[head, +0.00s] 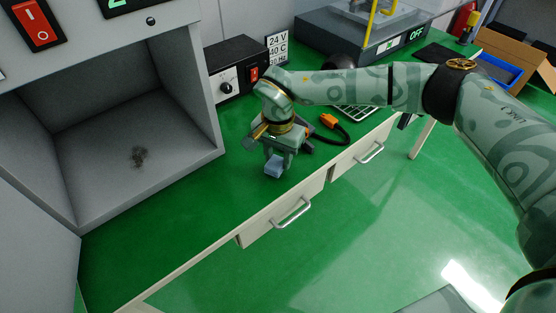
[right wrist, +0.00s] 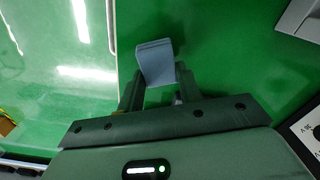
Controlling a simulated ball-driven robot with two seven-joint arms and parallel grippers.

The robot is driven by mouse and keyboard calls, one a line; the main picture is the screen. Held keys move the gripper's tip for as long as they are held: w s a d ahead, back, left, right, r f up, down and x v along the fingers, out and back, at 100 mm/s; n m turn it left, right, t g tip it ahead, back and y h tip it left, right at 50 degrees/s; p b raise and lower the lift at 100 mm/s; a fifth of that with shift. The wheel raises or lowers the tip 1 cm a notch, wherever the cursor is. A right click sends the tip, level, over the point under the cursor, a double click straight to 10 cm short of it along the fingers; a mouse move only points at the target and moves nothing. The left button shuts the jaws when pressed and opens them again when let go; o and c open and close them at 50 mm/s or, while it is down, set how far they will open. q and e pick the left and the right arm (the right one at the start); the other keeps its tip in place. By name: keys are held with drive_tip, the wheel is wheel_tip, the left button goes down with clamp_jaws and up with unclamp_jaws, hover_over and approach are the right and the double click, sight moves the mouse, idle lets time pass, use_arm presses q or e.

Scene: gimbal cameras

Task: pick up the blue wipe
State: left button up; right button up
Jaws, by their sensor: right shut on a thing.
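The blue wipe (head: 274,166) is a small pale blue folded piece near the front edge of the green bench. My right gripper (head: 279,158) is above it and shut on it. In the right wrist view the wipe (right wrist: 156,62) stands out between the two fingertips of the gripper (right wrist: 158,82). I cannot tell whether the wipe touches the bench or is lifted. My left gripper is not in view.
A grey open chamber (head: 150,140) with a dark smudge stands at left. A black power box (head: 238,70) with a red switch is behind my gripper. An orange connector (head: 328,120) with a black cable lies close on the right. Drawers (head: 285,215) sit under the bench edge.

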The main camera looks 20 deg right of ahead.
use_arm(q)
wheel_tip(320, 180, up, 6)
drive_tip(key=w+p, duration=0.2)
drive_tip(key=p, duration=0.3)
drive_tip(key=shift+p, duration=0.3)
use_arm(e)
drive_tip(key=s+d+r+n, duration=0.4)
drive_tip(key=s+r+n, duration=0.5)
drive_tip(key=s+r, duration=0.7)
drive_tip(key=shift+s+d, duration=0.15)
drive_tip(key=shift+s, duration=0.8)
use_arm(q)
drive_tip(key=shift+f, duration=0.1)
